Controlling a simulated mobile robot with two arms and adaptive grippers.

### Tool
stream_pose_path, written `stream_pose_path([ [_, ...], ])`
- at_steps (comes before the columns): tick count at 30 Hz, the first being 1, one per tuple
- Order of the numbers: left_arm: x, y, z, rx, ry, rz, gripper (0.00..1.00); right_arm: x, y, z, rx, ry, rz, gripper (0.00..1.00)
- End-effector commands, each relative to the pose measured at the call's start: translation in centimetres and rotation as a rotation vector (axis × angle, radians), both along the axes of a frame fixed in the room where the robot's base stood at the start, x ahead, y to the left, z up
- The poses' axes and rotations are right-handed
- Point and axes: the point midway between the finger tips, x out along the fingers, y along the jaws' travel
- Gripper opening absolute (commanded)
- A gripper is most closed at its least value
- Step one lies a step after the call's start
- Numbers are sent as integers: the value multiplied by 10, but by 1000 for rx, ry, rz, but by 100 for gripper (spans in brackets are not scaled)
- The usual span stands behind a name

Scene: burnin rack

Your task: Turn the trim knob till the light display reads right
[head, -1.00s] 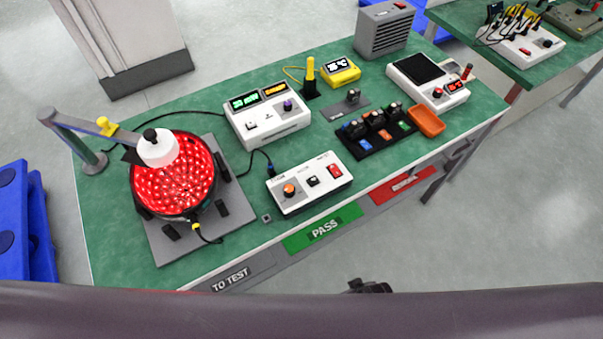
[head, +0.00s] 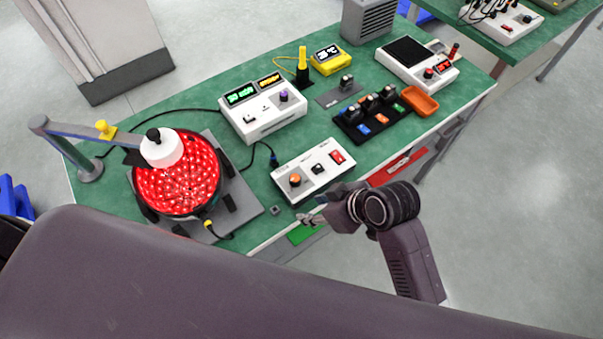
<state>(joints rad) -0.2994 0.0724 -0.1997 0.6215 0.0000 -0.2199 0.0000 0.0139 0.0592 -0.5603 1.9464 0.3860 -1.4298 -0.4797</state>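A white display box (head: 262,123) stands at the back middle of the green bench, with a green readout (head: 240,95), a yellow readout (head: 270,80) and a purple knob (head: 283,96). The readouts are too small to read for sure. In front of it a white control box (head: 313,171) carries an orange knob (head: 295,180), a black switch and a red switch. I cannot tell which knob is the trim knob. My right gripper (head: 307,218) is just in front of the control box's near edge, apart from both knobs; its finger opening is unclear. My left gripper is not in view.
A red-lit round lamp (head: 178,175) on a grey plate, with a post and white-capped arm over it, fills the bench's left. A black tray (head: 352,134) of small modules, an orange bin (head: 420,102) and a meter box stand at right.

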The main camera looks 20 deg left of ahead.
Motion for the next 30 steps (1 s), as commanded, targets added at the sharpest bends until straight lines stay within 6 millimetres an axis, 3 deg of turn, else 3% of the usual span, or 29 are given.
stream_pose_path([
  [14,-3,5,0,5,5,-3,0,4,76,39,-1,-145,415,40],
  [21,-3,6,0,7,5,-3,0,-2,121,63,-82,-294,861,40],
  [26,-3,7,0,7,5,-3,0,-1,128,69,-187,-370,1165,40],
  [30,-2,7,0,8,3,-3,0,13,118,71,-306,-407,1402,40],
])
